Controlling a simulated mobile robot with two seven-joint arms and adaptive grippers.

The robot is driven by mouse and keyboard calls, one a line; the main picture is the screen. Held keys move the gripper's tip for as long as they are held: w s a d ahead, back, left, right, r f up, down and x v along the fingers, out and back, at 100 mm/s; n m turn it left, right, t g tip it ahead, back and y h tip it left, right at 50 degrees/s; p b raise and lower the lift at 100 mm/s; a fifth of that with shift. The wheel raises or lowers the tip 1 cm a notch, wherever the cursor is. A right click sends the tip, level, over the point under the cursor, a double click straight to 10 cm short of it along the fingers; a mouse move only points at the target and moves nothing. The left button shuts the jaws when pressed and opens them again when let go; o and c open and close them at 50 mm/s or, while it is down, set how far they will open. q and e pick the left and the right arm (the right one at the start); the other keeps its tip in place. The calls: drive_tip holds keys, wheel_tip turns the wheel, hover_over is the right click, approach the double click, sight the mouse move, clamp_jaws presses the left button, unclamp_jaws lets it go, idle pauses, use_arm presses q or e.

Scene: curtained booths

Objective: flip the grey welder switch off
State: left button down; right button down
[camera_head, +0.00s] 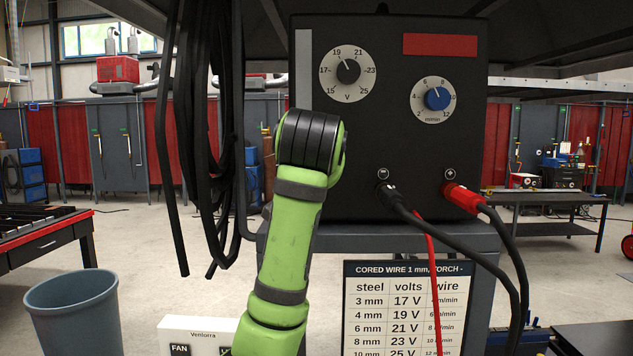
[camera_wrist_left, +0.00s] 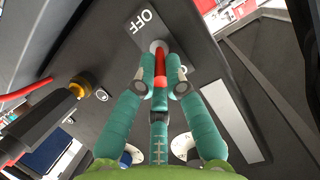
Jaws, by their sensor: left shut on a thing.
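The dark grey welder (camera_head: 400,140) stands straight ahead in the head view, with two dials and a red plate on its front. In the left wrist view its switch has a red lever (camera_wrist_left: 160,66) with a pale round base, beside a plate lettered OFF (camera_wrist_left: 142,20). My left gripper (camera_wrist_left: 161,84) is shut on the red lever, a teal finger at each side. How far the lever is tilted is hard to tell. In the head view my green left arm hides the switch and gripper. My right gripper is in neither view.
A black cable plug (camera_head: 389,193) and a red one (camera_head: 462,198) sit low on the welder's front. Black cables (camera_head: 205,130) hang at its left. A settings chart (camera_head: 405,300) is below, and a grey bin (camera_head: 75,315) stands lower left.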

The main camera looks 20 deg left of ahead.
use_arm(q)
wheel_tip(320, 180, down, 4)
drive_tip(key=t+y+b, duration=0.1)
drive_tip(key=t+b, duration=0.3)
drive_tip(key=b, duration=0.3)
drive_tip(key=t+y+b, duration=0.1)
drive_tip(key=t+b, duration=0.3)
drive_tip(key=b, duration=0.4)
drive_tip(key=shift+a+r+t+y, duration=0.1)
drive_tip(key=shift+r+t+y, duration=0.05)
drive_tip(key=shift+t+y, duration=0.2)
drive_tip(key=shift+r, duration=0.15)
drive_tip(key=c, duration=1.3)
unclamp_jaws()
drive_tip(key=shift+w, duration=0.15)
drive_tip(key=shift+f, duration=0.25)
drive_tip(key=v, duration=1.2)
drive_tip(key=shift+b, duration=0.3)
